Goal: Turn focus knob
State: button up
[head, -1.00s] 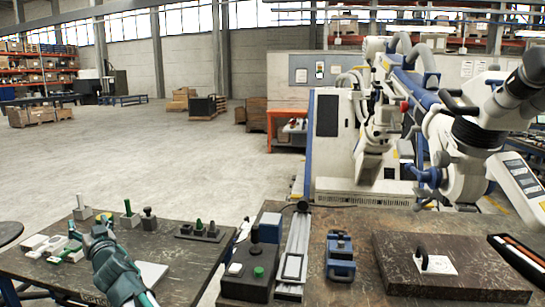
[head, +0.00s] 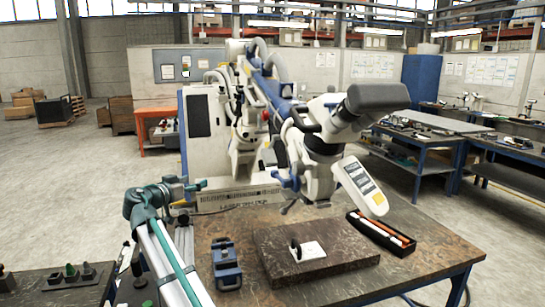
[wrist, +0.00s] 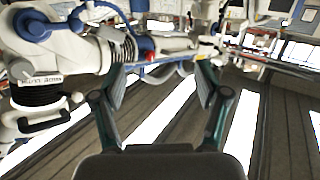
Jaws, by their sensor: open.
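The microscope (head: 322,138) hangs at the end of a white and blue jointed arm, above the dark workbench (head: 232,222). A blue knob (head: 287,180) sticks out of its left side in the head view. In the wrist view the white microscope body fills the upper left, with a blue knob (wrist: 32,24) near the top left corner. My gripper (head: 203,184) is left of the microscope in the head view, apart from the knob. In the wrist view my gripper (wrist: 160,88) is open, with nothing between its fingers.
On the bench are a blue clamp-like device (head: 226,265), a dark slab (head: 318,252) with a white card, and a black tray (head: 382,233) with light bars. The microscope's large white base (head: 225,130) stands behind. Open air lies between my gripper and the microscope.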

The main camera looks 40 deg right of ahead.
jog(key=s+d+r+m+g+h+p, duration=0.1)
jog(key=s+d+r+m+g, duration=0.1)
jog(key=s+d+m+g, duration=0.25)
jog(key=s+d+r+m+g+h+p, duration=0.1)
jog(key=s+d+r+g, duration=0.1)
jog(key=s+d+g, duration=0.45)
jog(key=m+g+p, duration=0.2)
jog(key=m+g, duration=0.1)
jog(key=m, duration=0.1)
send_near(294, 169)
jog(key=d, duration=0.2)
jog(key=shift+n, duration=0.35)
jog(key=p+x, duration=0.3)
jog(key=x, duration=0.7)
jog(key=shift+s+a, duration=0.1)
jog(key=shift+s, duration=0.05)
jog(key=c, duration=1.2)
jog(key=shift+o, duration=0.2)
jog(key=shift+f+n+b, duration=0.1)
jog(key=shift+n+b, duration=0.3)
jog(key=shift+n, duration=0.4)
jog(key=o, duration=1.2)
jog(key=shift+c, duration=0.2)
